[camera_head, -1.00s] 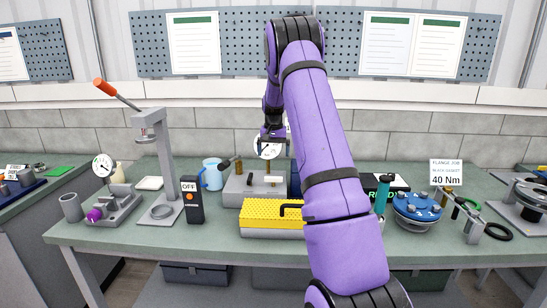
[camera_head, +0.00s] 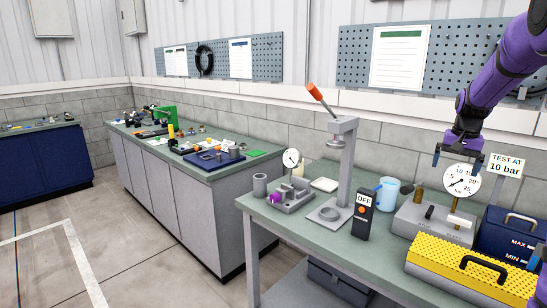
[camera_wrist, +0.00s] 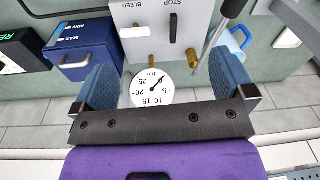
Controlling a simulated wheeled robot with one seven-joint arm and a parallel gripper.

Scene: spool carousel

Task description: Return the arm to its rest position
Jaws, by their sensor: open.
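My gripper (camera_head: 456,157) is at the right of the head view, at the end of my purple arm, raised over the bench near a round white pressure gauge (camera_head: 461,181). In the wrist view my gripper (camera_wrist: 166,80) shows its two blue-grey fingers spread wide with nothing held between them. The gauge (camera_wrist: 151,88) appears between the fingers in that view, beyond them. I cannot tell the exact distance between gripper and gauge. The rest of the arm runs out of the head view at the upper right.
The grey test block (camera_head: 430,222), a yellow perforated cover (camera_head: 470,272) and a dark blue box (camera_head: 505,235) stand below my gripper. A press with an orange-tipped lever (camera_head: 345,165) and a light blue mug (camera_head: 388,193) stand left. Open floor (camera_head: 150,255) lies farther left.

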